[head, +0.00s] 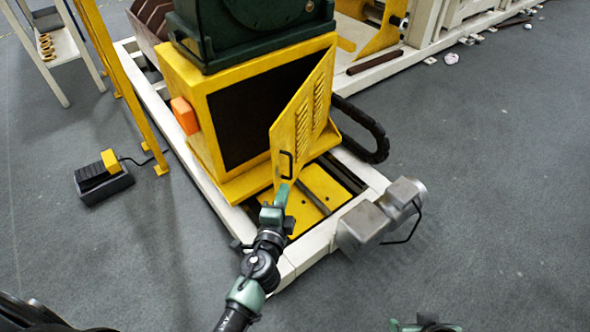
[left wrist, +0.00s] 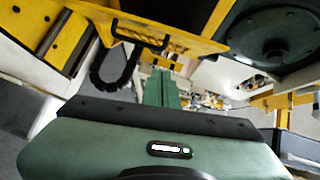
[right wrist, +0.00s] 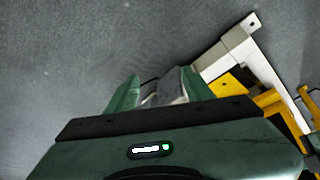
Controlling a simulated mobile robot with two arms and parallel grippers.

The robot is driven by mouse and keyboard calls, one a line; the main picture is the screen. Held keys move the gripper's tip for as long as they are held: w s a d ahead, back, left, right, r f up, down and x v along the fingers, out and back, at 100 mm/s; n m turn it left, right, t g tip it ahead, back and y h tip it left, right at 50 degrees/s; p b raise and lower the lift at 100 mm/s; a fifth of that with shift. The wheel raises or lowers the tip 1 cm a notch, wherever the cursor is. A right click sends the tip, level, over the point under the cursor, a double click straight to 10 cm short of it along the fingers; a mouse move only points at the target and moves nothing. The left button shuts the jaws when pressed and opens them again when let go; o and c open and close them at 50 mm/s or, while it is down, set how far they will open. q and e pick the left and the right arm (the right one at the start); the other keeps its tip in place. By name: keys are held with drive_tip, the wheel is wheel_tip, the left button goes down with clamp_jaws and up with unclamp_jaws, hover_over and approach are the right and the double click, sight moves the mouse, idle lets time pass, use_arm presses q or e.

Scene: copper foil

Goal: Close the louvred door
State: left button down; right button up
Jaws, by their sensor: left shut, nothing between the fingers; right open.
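The yellow louvred door (head: 304,115) stands open, swung out from the right side of the yellow cabinet (head: 190,95), whose dark opening (head: 240,115) shows. A black bar handle (head: 287,165) sits near the door's free edge. My left gripper (head: 282,192) is shut and empty, just below the handle; whether it touches the door is unclear. In the left wrist view its closed green fingers (left wrist: 162,88) point towards the door (left wrist: 190,42) and the handle (left wrist: 140,38) lies above left of them. My right gripper (right wrist: 158,88) is open and empty, with its top barely showing in the head view.
A white floor frame (head: 300,250) runs around the cabinet. A grey metal unit (head: 375,222) sits on its near right corner, and a black cable chain (head: 365,125) curves beside the door. A foot pedal (head: 103,178) and yellow posts (head: 120,80) stand left. Floor at right is clear.

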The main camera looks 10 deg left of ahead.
sight(279, 149)
use_arm(q)
drive_tip(key=shift+m+t, duration=0.6)
drive_tip(key=shift+t, duration=0.3)
drive_tip(key=shift+w+a+r+b, duration=0.15)
drive_tip(key=shift+w+a+r, duration=0.55)
drive_tip(key=shift+w, duration=1.3)
drive_tip(key=shift+w+a+r+b, duration=0.1)
drive_tip(key=shift+w+a+r, duration=0.55)
drive_tip(key=shift+w, duration=1.4)
drive_tip(key=shift+w+a+r+b, duration=0.15)
drive_tip(key=shift+w+a+r, duration=0.55)
drive_tip(key=shift+w, duration=1.3)
use_arm(e)
drive_tip(key=shift+g, duration=0.6)
drive_tip(key=shift+s+d+r, duration=0.25)
drive_tip(key=shift+s+d, duration=0.05)
drive_tip(key=shift+s, duration=0.4)
drive_tip(key=shift+s+d+r, duration=0.3)
drive_tip(key=shift+s+d, duration=0.05)
drive_tip(key=shift+s, duration=0.3)
drive_tip(key=shift+s+d+r, duration=0.25)
drive_tip(key=shift+s+d, duration=0.05)
drive_tip(key=shift+s, duration=0.4)
use_arm(q)
drive_tip(key=shift+f, duration=0.1)
